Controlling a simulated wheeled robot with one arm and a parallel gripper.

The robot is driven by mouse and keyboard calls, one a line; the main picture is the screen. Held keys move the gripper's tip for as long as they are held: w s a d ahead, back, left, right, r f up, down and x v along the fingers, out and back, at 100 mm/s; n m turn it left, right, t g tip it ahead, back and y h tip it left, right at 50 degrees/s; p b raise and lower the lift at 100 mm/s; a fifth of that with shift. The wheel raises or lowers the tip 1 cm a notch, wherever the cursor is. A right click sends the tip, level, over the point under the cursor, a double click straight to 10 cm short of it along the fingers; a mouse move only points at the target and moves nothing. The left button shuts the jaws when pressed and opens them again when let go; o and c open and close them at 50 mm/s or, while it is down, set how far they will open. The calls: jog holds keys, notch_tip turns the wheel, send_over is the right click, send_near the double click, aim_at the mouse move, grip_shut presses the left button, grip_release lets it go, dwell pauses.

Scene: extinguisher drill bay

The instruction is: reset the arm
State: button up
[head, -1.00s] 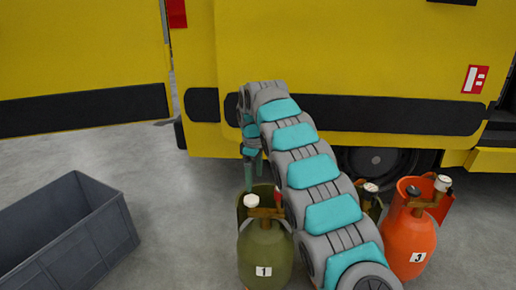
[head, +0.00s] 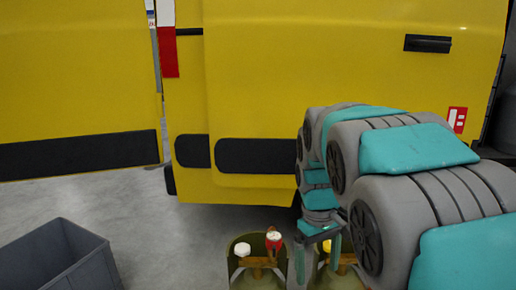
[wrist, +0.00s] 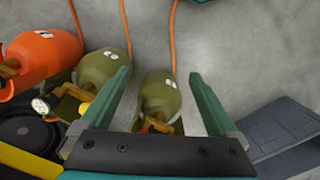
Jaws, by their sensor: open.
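My gripper (head: 318,258) hangs pointing down at the lower right of the head view, beside and in front of the extinguisher tops. The wrist view shows its two green fingers (wrist: 161,76) spread apart, with nothing held between them. An olive extinguisher (wrist: 160,92) shows in the gap between the fingers, apart from them and below. A second olive one (wrist: 103,68) is to its left, partly behind the left finger. An orange one (wrist: 45,52) is farther left. In the head view an olive extinguisher (head: 258,281) with white and red caps is cut off by the bottom edge.
A grey crate (head: 75,255) is on the floor at the lower left; a grey edge of it likely shows in the wrist view (wrist: 285,130). A yellow van (head: 300,60) fills the back. Orange hoses (wrist: 124,25) cross the floor. Floor between crate and extinguishers is clear.

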jog(key=s+d+f+m, duration=0.1)
jog(key=s+f+m, duration=0.1)
jog(key=s, duration=1)
jog(key=s+d+f+m, duration=0.1)
jog(key=s+f, duration=0.3)
jog(key=s, duration=0.9)
jog(key=shift+s+f+m+g+y, duration=0.3)
jog(key=shift+m+g, duration=0.1)
jog(key=shift+m, duration=0.4)
